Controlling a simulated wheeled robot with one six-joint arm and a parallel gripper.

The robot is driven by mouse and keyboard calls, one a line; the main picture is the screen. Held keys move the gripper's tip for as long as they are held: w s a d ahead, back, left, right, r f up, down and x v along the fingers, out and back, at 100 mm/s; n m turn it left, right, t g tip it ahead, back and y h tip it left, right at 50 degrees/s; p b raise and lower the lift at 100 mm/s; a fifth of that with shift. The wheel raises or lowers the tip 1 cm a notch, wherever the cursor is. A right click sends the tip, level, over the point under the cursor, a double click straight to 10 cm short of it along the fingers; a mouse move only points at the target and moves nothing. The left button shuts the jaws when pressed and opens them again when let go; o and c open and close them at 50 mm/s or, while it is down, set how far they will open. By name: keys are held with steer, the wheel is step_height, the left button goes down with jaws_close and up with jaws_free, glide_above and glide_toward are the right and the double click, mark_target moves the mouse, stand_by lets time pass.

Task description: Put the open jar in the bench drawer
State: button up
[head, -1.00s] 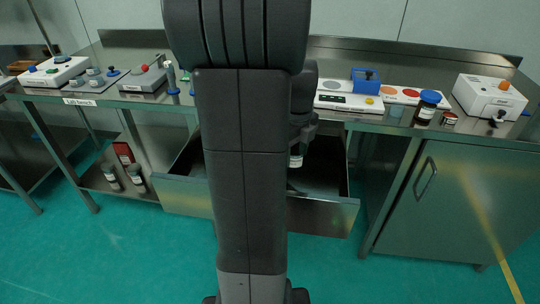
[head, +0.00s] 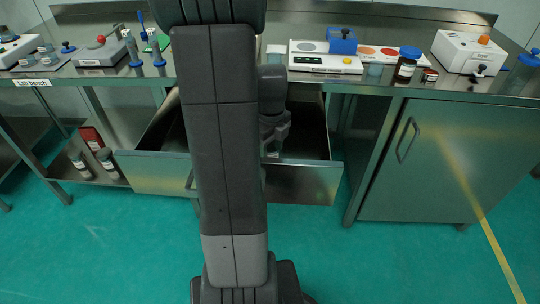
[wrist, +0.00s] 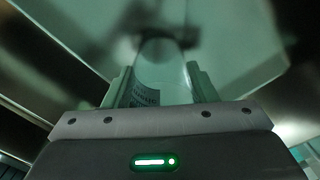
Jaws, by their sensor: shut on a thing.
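The open jar (wrist: 160,78) is clear with a printed label, and in the wrist view it stands between the two fingers of my gripper (wrist: 158,88). My gripper is shut on it. In the head view my gripper (head: 273,138) is over the pulled-out bench drawer (head: 150,173), close behind its front panel. Only a small pale bit of the jar shows below the fingers there. My arm hides the middle of the drawer. I cannot tell whether the jar touches the drawer floor.
The lab bench top above the drawer holds a white balance (head: 325,60), a brown jar with a blue lid (head: 407,66) and a white box device (head: 468,50). A closed cabinet (head: 420,160) is right of the drawer. Bottles (head: 107,160) stand on the low shelf at left.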

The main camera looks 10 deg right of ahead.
steer(key=shift+f, duration=1.45)
steer(key=shift+f+b, duration=0.1)
steer(key=shift+b, duration=0.25)
steer(key=o, duration=1)
steer(key=shift+c, duration=0.2)
step_height(320, 180, up, 12)
steer(key=p, duration=0.2)
steer(key=shift+p, duration=0.4)
